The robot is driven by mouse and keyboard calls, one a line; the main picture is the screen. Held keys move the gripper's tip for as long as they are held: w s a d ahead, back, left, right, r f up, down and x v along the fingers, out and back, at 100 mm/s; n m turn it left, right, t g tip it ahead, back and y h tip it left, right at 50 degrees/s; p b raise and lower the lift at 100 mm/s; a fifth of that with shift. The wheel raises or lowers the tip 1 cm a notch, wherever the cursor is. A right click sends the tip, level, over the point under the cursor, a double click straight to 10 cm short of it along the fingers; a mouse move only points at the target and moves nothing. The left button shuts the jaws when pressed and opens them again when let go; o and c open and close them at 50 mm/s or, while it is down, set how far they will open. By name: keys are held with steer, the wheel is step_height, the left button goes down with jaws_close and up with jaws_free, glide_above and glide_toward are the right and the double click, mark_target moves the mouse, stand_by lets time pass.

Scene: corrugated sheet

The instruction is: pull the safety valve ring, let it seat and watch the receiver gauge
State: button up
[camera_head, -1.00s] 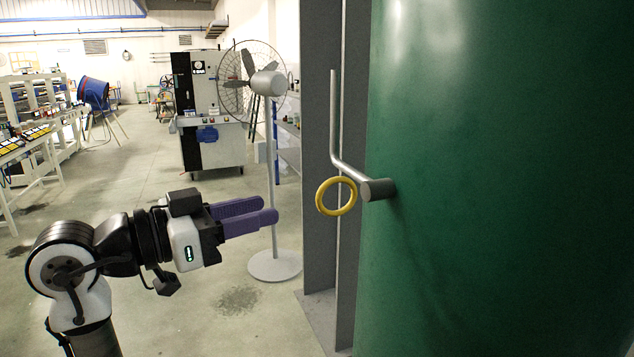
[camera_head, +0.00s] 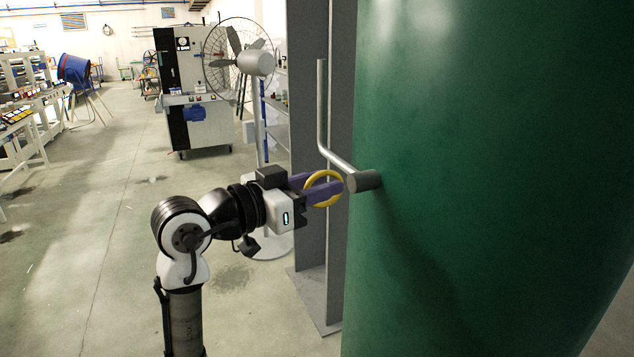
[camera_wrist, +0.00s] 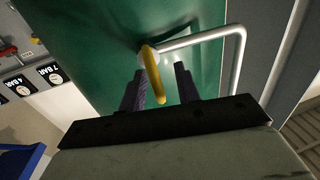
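The yellow safety valve ring (camera_head: 325,187) hangs at the grey valve stub (camera_head: 364,181) on the side of the green receiver tank (camera_head: 490,170). A bent grey pipe (camera_head: 321,110) rises from the stub. My gripper (camera_head: 322,190) is at the ring, with its purple fingers overlapping it in the head view. In the wrist view the ring (camera_wrist: 153,75) stands edge-on between the two spread fingers of my gripper (camera_wrist: 160,88), nearer the left finger, with a gap to the right finger. I cannot tell whether the left finger touches it.
Grey upright panels (camera_head: 310,230) stand left of the tank, close behind my gripper. A pedestal fan (camera_head: 254,64) and a machine cabinet (camera_head: 195,90) stand farther back.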

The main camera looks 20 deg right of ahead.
jaws_close()
steer(key=shift+w+b+v, duration=0.2)
steer(key=shift+b+v, duration=0.2)
steer(key=shift+v, duration=0.6)
jaws_free()
steer(key=shift+a, duration=0.1)
steer(key=b+v, duration=0.4)
steer(key=v, duration=0.9)
steer(key=shift+a, duration=0.4)
